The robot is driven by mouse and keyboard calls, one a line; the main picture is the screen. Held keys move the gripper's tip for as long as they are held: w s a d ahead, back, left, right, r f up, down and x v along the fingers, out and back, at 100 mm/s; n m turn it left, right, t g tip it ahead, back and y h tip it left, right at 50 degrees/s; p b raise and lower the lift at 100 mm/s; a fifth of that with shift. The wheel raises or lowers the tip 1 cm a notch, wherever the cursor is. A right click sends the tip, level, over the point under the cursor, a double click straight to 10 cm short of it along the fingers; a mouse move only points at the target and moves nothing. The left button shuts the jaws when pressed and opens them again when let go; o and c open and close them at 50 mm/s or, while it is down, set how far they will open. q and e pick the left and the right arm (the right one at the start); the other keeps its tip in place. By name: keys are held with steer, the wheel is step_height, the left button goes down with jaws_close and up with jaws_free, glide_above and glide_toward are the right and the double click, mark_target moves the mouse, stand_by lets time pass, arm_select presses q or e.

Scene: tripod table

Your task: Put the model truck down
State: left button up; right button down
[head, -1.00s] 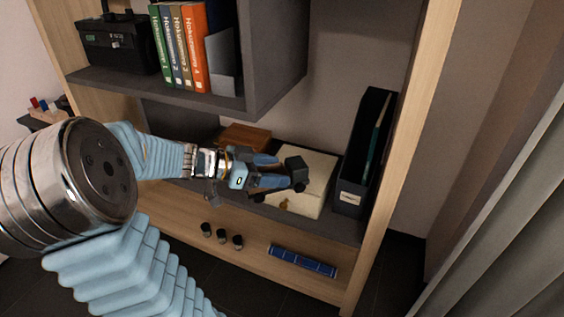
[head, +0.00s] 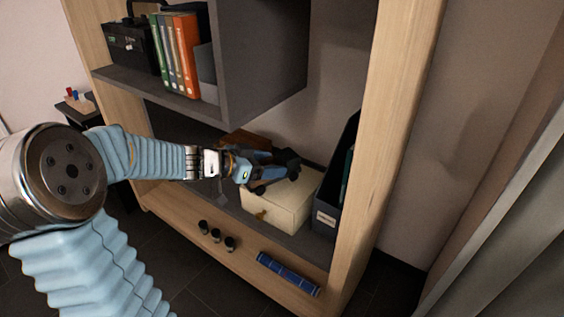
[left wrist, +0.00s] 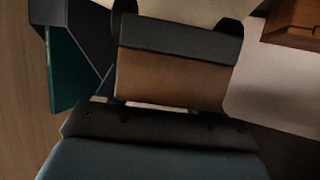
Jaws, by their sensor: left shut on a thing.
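My left gripper (head: 260,170) reaches into the shelf from the left. It is shut on the model truck (head: 287,158), a small dark vehicle with black wheels. The truck appears over the back part of a cream box (head: 290,205); whether it touches the box is not clear. In the left wrist view the truck (left wrist: 170,75) fills the middle, with a tan side, a dark grey band and two black wheels. The gripper's dark finger (left wrist: 160,125) lies across its near side. My right gripper is not in view.
A black file holder (head: 328,215) stands right of the cream box, beside the wooden side panel (head: 385,110). A brown wooden box (head: 240,139) is behind the gripper. The upper shelf (head: 255,100) with books is above.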

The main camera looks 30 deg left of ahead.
mark_target(282, 159)
arm_select(q)
steer(key=w+d, duration=0.1)
steer(key=w, duration=0.2)
steer(key=shift+d+r, duration=0.1)
steer(key=shift+d, duration=0.25)
steer(key=shift+w+d+f, duration=0.15)
steer(key=shift+w+f, duration=0.3)
steer(key=shift+f, duration=0.3)
steer(key=shift+f, duration=0.15)
steer(key=shift+f, duration=0.1)
steer(key=o, duration=1.3)
